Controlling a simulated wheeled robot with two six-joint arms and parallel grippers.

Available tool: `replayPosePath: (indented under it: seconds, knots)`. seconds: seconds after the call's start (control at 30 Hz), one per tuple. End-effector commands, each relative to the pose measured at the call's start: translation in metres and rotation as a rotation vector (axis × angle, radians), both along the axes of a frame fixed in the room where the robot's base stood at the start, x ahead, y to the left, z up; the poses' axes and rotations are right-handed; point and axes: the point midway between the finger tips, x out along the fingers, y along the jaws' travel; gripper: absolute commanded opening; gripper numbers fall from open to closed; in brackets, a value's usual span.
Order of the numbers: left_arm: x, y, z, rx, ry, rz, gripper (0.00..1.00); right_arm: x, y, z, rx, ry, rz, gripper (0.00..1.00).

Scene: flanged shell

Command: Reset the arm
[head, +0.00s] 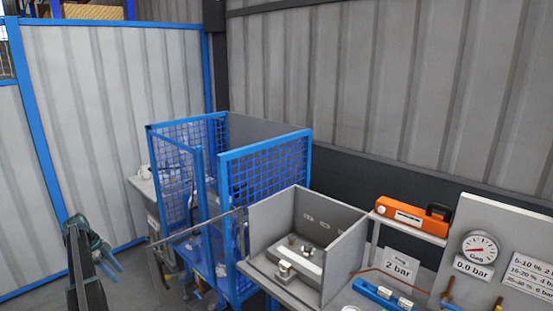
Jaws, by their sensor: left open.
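My left arm comes in at the lower left of the head view. Its dark gripper (112,263) has light blue fingers that point down and to the right. The fingers are apart with nothing visible between them. The gripper is in front of the grey panel wall and floor, left of the blue mesh cage and clear of it. My right gripper is not in view. No flanged shell can be made out.
A blue mesh cage (265,170) stands in the middle. Right of it is a grey open-topped box (340,262) with small metal parts. An orange case (410,215) lies on a shelf. A pressure gauge (480,248) reading "0.0 bar" is mounted on a panel at far right.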

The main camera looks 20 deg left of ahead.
Motion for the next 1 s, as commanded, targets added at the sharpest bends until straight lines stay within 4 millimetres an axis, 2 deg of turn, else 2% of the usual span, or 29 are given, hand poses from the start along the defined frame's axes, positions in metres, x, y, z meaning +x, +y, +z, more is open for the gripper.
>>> replayPosePath:
  seconds: [0.03, 0.27, 0.37, 0.57, 0.67, 0.77, 0.87, 0.9, 0.97, 1.0]
  knots:
    - [0.005, -0.01, -0.002, -0.001, 0.005, -0.001, 0.49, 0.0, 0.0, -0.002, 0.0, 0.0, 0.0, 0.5]
    - [0.021, -0.04, -0.007, 0.0, 0.035, 0.018, 0.49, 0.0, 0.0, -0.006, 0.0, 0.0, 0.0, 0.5]
    - [0.03, -0.059, -0.01, 0.001, 0.053, 0.028, 0.49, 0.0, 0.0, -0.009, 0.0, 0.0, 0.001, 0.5]
    - [0.054, -0.117, -0.02, 0.007, 0.105, 0.059, 0.49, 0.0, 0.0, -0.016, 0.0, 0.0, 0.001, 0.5]
    - [0.066, -0.156, -0.027, 0.014, 0.139, 0.082, 0.49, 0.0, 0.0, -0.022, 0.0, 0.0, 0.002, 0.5]
    - [0.079, -0.208, -0.036, 0.027, 0.181, 0.112, 0.49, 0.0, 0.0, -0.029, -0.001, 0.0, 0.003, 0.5]
    - [0.089, -0.278, -0.047, 0.052, 0.231, 0.153, 0.49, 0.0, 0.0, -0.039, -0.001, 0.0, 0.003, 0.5]
    - [0.092, -0.308, -0.052, 0.065, 0.251, 0.174, 0.49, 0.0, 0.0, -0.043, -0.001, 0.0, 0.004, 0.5]
    - [0.093, -0.351, -0.059, 0.085, 0.28, 0.205, 0.49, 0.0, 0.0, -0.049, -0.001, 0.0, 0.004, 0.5]
    - [0.091, -0.38, -0.064, 0.1, 0.298, 0.228, 0.49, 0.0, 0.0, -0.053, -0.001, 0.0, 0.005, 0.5]
